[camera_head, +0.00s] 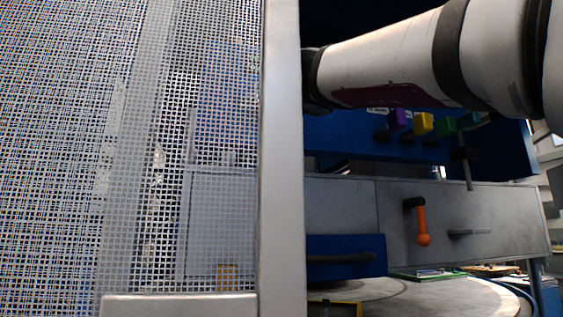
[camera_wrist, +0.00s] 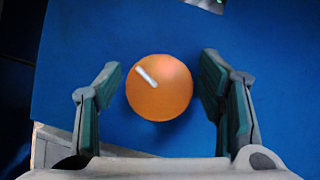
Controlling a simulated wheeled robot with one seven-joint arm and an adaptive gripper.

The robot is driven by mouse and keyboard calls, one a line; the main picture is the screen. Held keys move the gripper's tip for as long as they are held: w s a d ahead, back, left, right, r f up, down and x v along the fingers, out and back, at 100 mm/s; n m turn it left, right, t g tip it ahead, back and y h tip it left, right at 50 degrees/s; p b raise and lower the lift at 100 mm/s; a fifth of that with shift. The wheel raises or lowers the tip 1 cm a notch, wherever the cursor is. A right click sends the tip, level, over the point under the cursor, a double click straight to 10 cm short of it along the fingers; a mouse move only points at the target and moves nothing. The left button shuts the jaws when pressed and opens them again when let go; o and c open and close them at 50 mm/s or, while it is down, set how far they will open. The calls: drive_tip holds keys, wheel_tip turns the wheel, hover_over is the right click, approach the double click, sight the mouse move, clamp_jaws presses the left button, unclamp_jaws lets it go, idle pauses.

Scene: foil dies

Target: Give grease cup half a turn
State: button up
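The grease cup (camera_wrist: 160,98) appears in the wrist view as a round orange cap against a blue surface. A short white mark on it slants from upper left to lower right. My gripper (camera_wrist: 161,62) is open, with one green-padded finger on each side of the cap. Gaps show between both fingers and the cap, so it is not gripped. How far the fingertips are from the blue surface is hard to tell. In the head view my arm passes behind the frame of a mesh guard, and the gripper and cup cannot be made out there.
The mesh guard (camera_head: 120,150) with its grey post (camera_head: 283,150) fills the left of the head view.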

drive_tip(key=shift+s, duration=0.1)
drive_tip(key=v, duration=1.2)
idle(0.5)
